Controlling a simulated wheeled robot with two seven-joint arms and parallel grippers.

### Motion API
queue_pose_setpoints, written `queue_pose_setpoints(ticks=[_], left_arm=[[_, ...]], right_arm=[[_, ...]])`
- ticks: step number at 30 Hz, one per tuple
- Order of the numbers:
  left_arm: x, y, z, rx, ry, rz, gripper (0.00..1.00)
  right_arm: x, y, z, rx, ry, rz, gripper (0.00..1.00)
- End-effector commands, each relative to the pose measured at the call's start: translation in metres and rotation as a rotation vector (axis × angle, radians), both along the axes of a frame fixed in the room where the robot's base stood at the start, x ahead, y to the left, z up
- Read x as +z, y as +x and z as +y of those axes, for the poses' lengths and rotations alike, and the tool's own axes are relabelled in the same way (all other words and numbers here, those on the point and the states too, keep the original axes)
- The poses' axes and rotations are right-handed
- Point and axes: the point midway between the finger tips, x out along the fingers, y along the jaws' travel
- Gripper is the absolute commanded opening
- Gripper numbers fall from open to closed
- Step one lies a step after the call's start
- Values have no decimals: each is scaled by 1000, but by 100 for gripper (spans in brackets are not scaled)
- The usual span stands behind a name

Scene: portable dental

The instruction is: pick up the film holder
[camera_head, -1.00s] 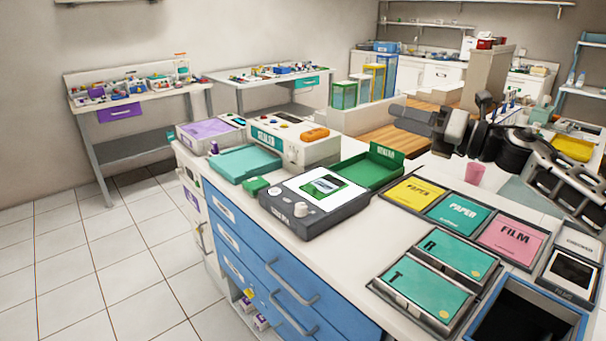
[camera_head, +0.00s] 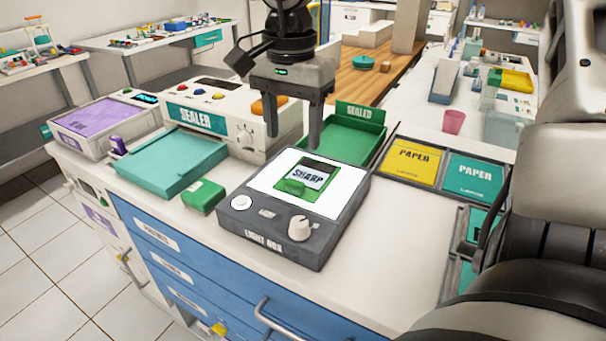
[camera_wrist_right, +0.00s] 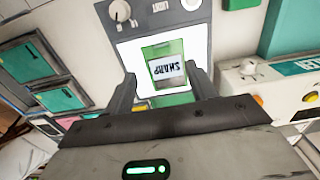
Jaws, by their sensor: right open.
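The film holder (camera_head: 307,178) is a small green frame with a "SHARP" label, lying flat on the lit white panel of the light box (camera_head: 262,240). In the right wrist view the film holder (camera_wrist_right: 165,52) appears between my fingertips. My right gripper (camera_head: 293,141) is open and empty, pointing down above the far part of the light box. It appears apart from the film holder; the exact height is hard to tell. The right gripper's two fingers (camera_wrist_right: 160,78) also show in the wrist view. My left gripper is out of view.
A green "SEALED" tray (camera_head: 352,138) stands behind the light box, with the sealer (camera_head: 225,118) at the back left. A teal tray (camera_head: 172,165) and a small green box (camera_head: 203,196) lie left. Paper trays (camera_head: 410,161) lie right. Bare counter shows at the front right.

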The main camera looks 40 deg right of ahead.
Motion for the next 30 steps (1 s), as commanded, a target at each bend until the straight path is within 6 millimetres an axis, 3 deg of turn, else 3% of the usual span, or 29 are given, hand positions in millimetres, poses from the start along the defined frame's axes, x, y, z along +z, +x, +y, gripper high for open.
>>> queue_pose_setpoints(ticks=[4,13,21,30], left_arm=[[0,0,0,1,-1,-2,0],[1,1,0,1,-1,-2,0],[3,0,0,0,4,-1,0],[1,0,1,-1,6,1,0]], right_arm=[[-30,-1,0,-2,2,5,56],[-54,0,-1,-3,2,3,56],[-93,0,-3,-3,2,3,56],[-99,1,-3,-4,2,-1,56]])
